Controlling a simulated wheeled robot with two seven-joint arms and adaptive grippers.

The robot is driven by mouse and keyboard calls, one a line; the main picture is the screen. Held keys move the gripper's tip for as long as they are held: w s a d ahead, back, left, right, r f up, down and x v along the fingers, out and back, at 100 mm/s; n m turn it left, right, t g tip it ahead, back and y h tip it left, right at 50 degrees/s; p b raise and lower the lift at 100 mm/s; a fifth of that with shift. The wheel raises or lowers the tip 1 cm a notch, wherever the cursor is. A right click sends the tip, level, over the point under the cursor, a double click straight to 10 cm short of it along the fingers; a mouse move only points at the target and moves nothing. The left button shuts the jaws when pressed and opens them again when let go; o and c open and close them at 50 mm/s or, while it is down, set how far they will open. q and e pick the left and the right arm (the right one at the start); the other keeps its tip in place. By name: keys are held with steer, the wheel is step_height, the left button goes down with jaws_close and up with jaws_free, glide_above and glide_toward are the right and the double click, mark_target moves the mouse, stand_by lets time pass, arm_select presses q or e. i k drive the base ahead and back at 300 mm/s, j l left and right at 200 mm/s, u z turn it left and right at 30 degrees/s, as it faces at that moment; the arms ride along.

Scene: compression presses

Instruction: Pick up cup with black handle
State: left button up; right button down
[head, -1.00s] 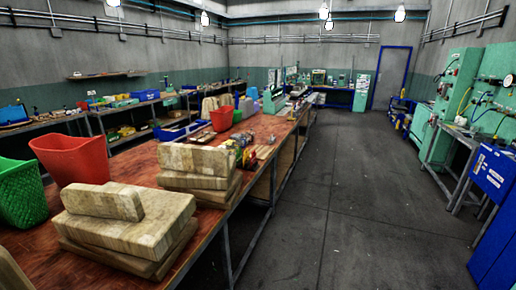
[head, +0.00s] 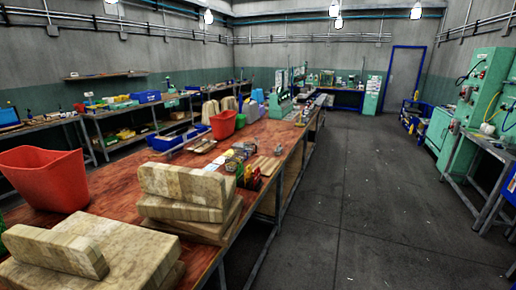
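I cannot make out a cup with a black handle in the head view. A long reddish-brown workbench (head: 112,205) runs from the near left away toward the back. Small mixed items (head: 243,160) lie on its middle part, too small and blurred to tell apart. Neither of my grippers shows in the view.
Stacked pale blocks (head: 185,205) and a red bin (head: 45,180) stand on the near bench, with a smaller red bin (head: 223,124) farther back. Green machines (head: 490,90) line the right wall. The grey floor aisle (head: 370,200) right of the bench is clear.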

mark_target(249, 145)
steer(key=i+u, duration=0.15)
steer(key=i, duration=0.3)
steer(key=i+l+u, duration=0.15)
steer(key=i, duration=0.3)
